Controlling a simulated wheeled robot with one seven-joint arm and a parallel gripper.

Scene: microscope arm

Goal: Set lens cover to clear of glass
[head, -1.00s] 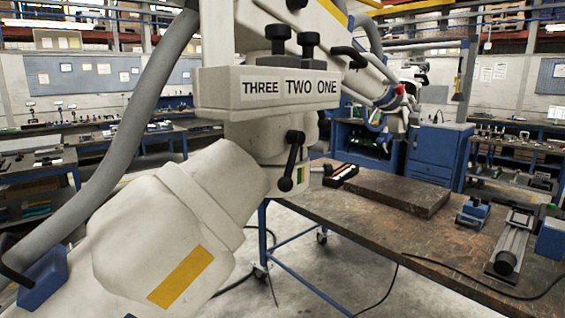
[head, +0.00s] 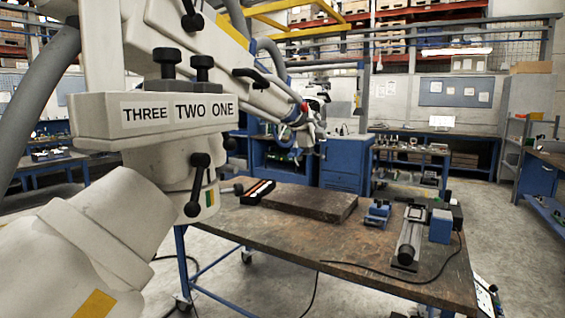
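A large cream microscope head (head: 165,135) fills the left of the head view. Its front band carries the labels THREE, TWO and ONE, with two black knobs (head: 183,68) on top. Under the band, a black lever (head: 199,184) with round ends hangs beside a small green and yellow mark. I cannot tell which part is the lens cover, or whether it covers the glass. The glass itself is not visible. I cannot make out my gripper in this view.
A brown-topped workbench (head: 320,244) on blue legs stands right of the microscope head. It carries a dark flat slab (head: 310,202), a small blue vise (head: 377,212), a slide device (head: 409,236) and a blue box (head: 441,226). A cable crosses it. Open floor shows at right.

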